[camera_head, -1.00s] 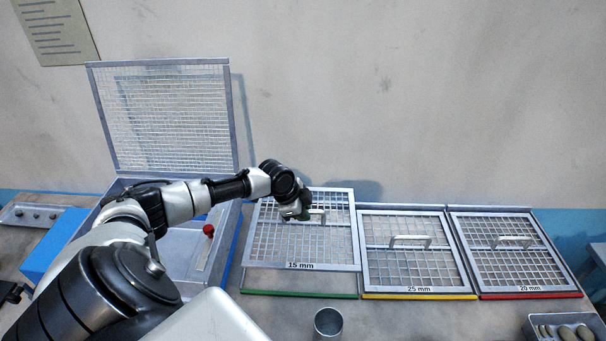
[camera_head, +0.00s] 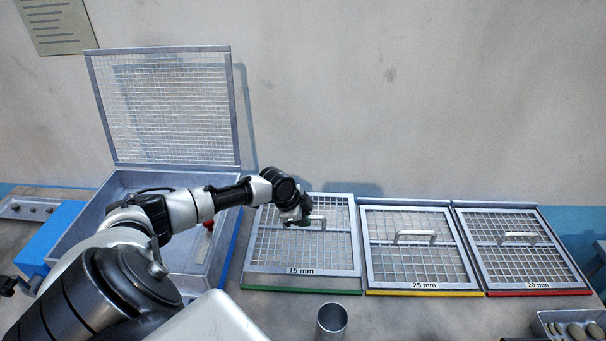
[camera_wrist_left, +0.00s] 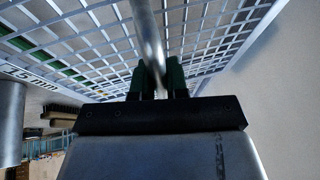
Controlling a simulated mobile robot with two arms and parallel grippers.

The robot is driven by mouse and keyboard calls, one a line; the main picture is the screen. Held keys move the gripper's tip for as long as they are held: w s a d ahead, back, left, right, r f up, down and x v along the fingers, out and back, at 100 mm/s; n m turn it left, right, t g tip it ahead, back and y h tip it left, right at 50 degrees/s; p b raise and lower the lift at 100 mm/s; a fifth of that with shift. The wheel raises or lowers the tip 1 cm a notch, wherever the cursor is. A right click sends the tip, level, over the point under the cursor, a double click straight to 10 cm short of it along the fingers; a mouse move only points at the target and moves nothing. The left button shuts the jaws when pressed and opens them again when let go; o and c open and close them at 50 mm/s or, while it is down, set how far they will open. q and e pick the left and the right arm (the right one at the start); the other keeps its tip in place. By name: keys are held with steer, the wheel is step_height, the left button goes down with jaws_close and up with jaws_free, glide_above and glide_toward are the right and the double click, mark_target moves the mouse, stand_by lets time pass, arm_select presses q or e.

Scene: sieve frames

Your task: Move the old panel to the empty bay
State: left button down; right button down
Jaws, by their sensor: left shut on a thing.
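The 15 mm panel (camera_head: 271,262), a metal mesh screen in a grey frame with a bar handle, lies over the bay (camera_head: 250,283) with the green front edge. My left gripper (camera_head: 297,216) is at its handle. In the left wrist view the gripper (camera_wrist_left: 157,80) is shut on the handle bar (camera_wrist_left: 147,30), with the mesh beyond it. Whether the panel rests fully in the bay I cannot tell. The 25 mm panel (camera_head: 420,286) sits in the yellow-edged bay and the 20 mm panel (camera_head: 530,286) in the red-edged bay. My right gripper is not in view.
An open grey box (camera_head: 135,178) with a raised mesh lid (camera_head: 170,110) stands at left, with a red-knobbed part inside. A metal cup (camera_head: 331,320) stands in front of the green bay. A tray of stones (camera_head: 570,328) is at lower right.

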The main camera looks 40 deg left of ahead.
mark_target(303, 229)
arm_select(q)
step_height(303, 229, down, 2)
steer(key=shift+f+b, duration=0.2)
steer(key=shift+b, duration=0.55)
steer(key=shift+f+b, duration=0.75)
steer(key=shift+f, duration=0.3)
steer(key=c, duration=1.1)
jaws_free()
steer(key=shift+o, duration=0.2)
steer(key=shift+s+f, duration=0.1)
steer(key=b+v, duration=0.1)
steer(key=v, duration=0.6)
steer(key=shift+r, duration=0.35)
steer(key=shift+r, duration=0.1)
